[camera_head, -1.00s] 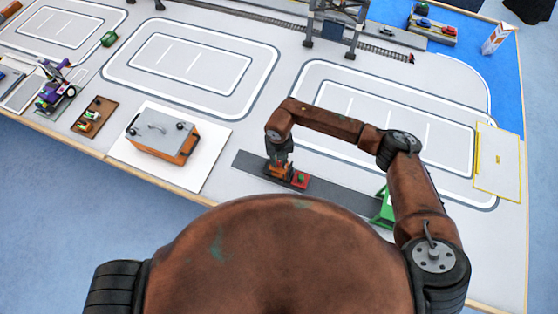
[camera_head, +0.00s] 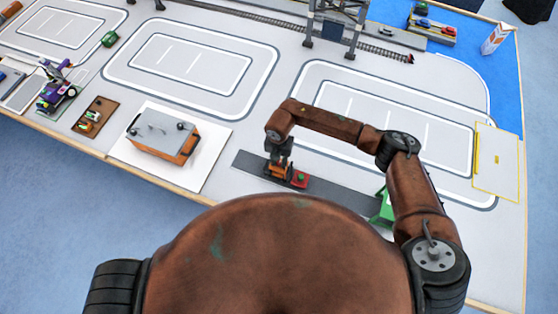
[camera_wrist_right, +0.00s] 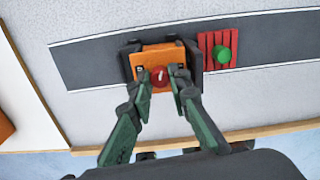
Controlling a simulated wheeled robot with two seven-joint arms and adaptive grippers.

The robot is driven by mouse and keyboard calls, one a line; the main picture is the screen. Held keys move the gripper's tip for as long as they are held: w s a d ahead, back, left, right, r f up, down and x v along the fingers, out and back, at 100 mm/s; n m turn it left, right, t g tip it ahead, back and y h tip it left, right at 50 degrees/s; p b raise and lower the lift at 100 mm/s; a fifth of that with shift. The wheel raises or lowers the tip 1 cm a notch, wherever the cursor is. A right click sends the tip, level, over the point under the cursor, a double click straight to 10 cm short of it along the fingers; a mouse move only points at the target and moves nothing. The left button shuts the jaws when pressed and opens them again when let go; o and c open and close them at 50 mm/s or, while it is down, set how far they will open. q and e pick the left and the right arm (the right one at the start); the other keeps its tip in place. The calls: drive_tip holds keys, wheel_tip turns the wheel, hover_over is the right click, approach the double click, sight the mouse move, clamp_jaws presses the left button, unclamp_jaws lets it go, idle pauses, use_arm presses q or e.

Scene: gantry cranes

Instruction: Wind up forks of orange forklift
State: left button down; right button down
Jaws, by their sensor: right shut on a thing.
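The small orange forklift (camera_head: 281,174) stands on the dark grey lane below my right gripper (camera_head: 280,152). In the right wrist view, the forklift (camera_wrist_right: 160,54) has an orange top and dark sides. A red knob (camera_wrist_right: 159,77) with a white mark sits on it, between the fingertips of my right gripper (camera_wrist_right: 161,86), which is shut on it. The forks are not clearly visible. My left gripper is not in view.
A red slatted block (camera_wrist_right: 209,48) with a green knob (camera_wrist_right: 221,55) stands right beside the forklift. A green object (camera_head: 382,208) is at the lane's right end. A grey and orange box (camera_head: 160,138) stands on a white plate to the left.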

sight(279, 163)
drive_tip(key=c, duration=1.8)
unclamp_jaws()
wheel_tip(279, 163, up, 12)
